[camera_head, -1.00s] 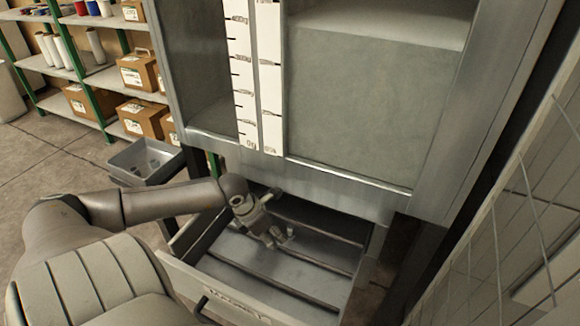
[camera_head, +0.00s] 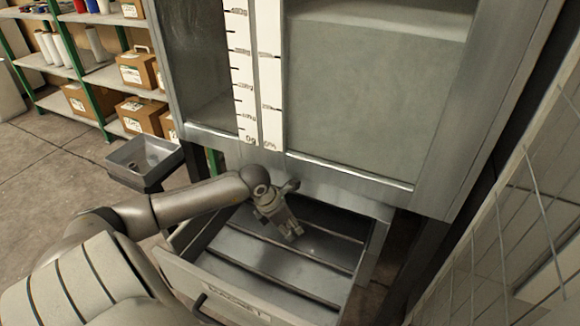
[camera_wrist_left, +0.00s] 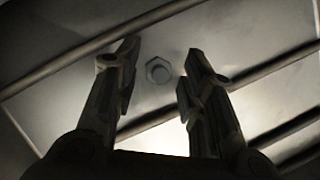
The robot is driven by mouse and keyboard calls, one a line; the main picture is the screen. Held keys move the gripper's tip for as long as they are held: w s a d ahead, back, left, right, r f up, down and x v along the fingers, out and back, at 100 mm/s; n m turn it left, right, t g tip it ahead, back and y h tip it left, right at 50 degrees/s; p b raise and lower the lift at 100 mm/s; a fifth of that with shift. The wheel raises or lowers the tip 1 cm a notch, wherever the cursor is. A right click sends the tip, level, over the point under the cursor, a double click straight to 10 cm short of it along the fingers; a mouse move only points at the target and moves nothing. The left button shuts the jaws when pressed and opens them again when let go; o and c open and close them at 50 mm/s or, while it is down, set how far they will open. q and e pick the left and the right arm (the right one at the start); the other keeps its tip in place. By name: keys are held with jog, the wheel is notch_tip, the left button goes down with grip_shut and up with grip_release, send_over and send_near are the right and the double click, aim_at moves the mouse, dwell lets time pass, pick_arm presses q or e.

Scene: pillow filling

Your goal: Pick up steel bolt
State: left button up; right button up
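The steel bolt (camera_wrist_left: 158,70) shows in the left wrist view as a small hexagonal head on the drawer's metal floor. It lies between and just beyond the two fingertips. My left gripper (camera_wrist_left: 160,72) is open and empty, with a finger on each side of the bolt in that view. In the head view my left gripper (camera_head: 291,234) reaches down into the open drawer (camera_head: 285,270). I cannot make out the bolt in the head view. My right gripper is not in view.
Raised dark ribs cross the drawer floor close to the bolt. The drawer's front panel (camera_head: 215,288) and side walls surround the arm. The cabinet (camera_head: 350,110) stands above the drawer. A grey bin (camera_head: 145,158) and shelves (camera_head: 90,75) are at left.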

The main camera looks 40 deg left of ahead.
pick_arm(q)
grip_shut()
jog(key=shift+s, duration=0.1)
